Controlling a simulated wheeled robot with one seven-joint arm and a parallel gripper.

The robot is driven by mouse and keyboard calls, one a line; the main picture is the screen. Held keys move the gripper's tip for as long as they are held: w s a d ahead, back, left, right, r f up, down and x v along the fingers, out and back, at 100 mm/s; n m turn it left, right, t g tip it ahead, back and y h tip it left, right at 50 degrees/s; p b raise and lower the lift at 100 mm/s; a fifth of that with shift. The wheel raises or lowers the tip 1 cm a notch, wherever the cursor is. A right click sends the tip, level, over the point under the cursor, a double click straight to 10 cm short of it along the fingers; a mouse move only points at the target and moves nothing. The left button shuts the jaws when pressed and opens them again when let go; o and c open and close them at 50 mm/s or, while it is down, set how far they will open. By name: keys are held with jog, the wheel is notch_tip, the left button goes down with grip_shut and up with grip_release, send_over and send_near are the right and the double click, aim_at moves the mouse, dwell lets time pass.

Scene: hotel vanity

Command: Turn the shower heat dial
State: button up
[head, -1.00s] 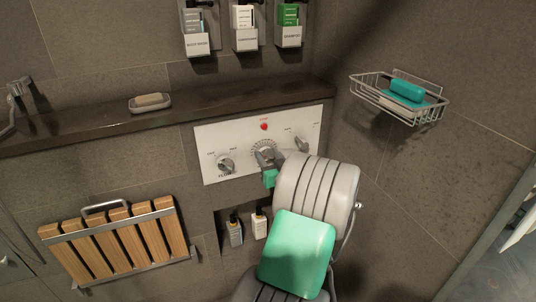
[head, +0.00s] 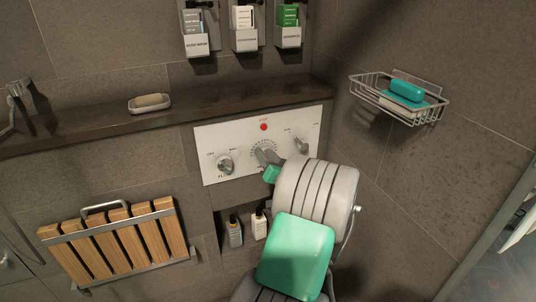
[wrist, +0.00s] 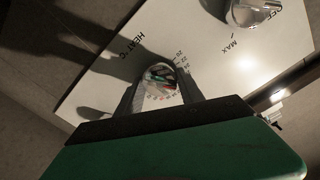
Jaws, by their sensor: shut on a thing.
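The white shower panel (head: 210,140) is on the tiled wall. Its middle dial, the heat dial (wrist: 160,76), has "HEAT °C" and a number scale printed beside it in the wrist view. My gripper (wrist: 162,84) has its two dark fingers on either side of this dial and is shut on it. In the head view my gripper (head: 265,157) reaches the middle of the panel, and its fingers and my arm hide most of the heat dial. The dial's exact pointer setting cannot be read.
A flow dial (head: 225,165) sits left on the panel and another knob (head: 301,146) right. A red light (head: 264,127) is above the heat dial. A dark ledge (head: 215,97) runs above the panel. Bottles (head: 235,231) stand in a niche below. A wire basket (head: 400,99) hangs right.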

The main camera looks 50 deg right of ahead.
jog(key=shift+r+m, duration=0.15)
jog(key=shift+m, duration=0.95)
jog(key=o, duration=1.4)
jog(key=v, duration=0.8)
jog(key=shift+s+a+r, duration=0.1)
jog(key=shift+a+r, duration=0.1)
jog(key=shift+a, duration=0.05)
